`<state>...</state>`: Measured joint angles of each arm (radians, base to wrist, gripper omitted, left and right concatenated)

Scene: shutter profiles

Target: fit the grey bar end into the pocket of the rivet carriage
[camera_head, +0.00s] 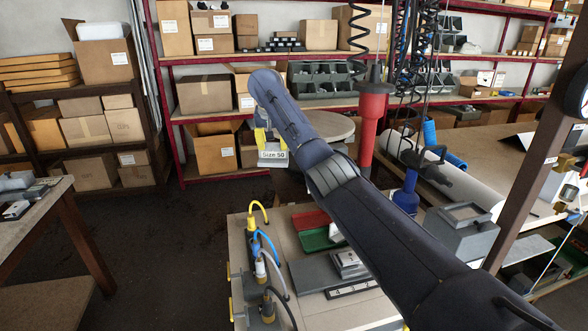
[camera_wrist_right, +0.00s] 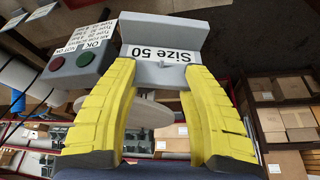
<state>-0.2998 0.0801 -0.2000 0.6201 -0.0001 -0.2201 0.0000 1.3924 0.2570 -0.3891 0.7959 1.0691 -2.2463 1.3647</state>
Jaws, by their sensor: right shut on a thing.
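My right gripper (camera_head: 271,143) reaches over the bench from the right, its yellow fingers partly hidden by my arm. It is shut on a grey piece labelled "Size 50" (camera_head: 273,155), held in the air left of the bench's far part. In the right wrist view the piece (camera_wrist_right: 165,32) is an L-shaped grey block gripped at the two yellow fingertips (camera_wrist_right: 158,75), its label facing the camera. I cannot tell whether it is the bar end. I cannot make out the rivet carriage or its pocket. My left gripper is not in view.
The bench (camera_head: 340,307) carries a green tray (camera_head: 316,240), a red tray (camera_head: 310,219) and cabled connectors (camera_head: 262,268). A red hanging tool (camera_head: 371,115) is right of my gripper. The wrist view shows a button box (camera_wrist_right: 75,60).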

